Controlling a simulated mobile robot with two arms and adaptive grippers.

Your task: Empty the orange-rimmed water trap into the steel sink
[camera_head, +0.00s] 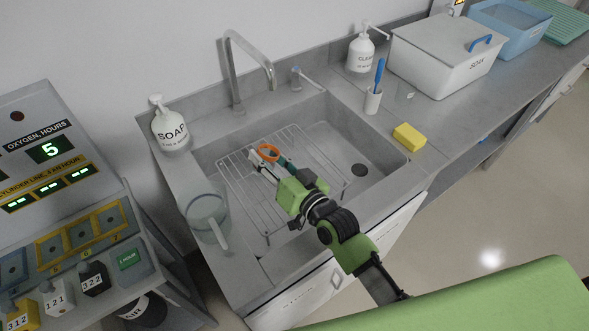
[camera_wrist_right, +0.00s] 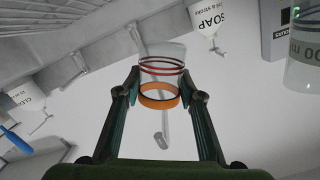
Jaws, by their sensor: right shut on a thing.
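The orange-rimmed water trap (camera_head: 269,153) is above the wire rack in the steel sink (camera_head: 343,143). My right gripper (camera_head: 266,158) is shut on it; the arm reaches in over the sink's front edge. In the right wrist view the clear trap (camera_wrist_right: 160,95), with its orange band and red rings, sits between the fingertips of my right gripper (camera_wrist_right: 160,100). I cannot tell its tilt or whether water is in it. My left gripper is not in view.
A wire rack (camera_head: 235,181) covers the sink's left part; the drain (camera_head: 360,170) is clear at right. A faucet (camera_head: 234,75) stands behind. A clear jug (camera_head: 207,213) stands at the left rim, a soap bottle (camera_head: 170,128) behind it, a yellow sponge (camera_head: 409,137) at right.

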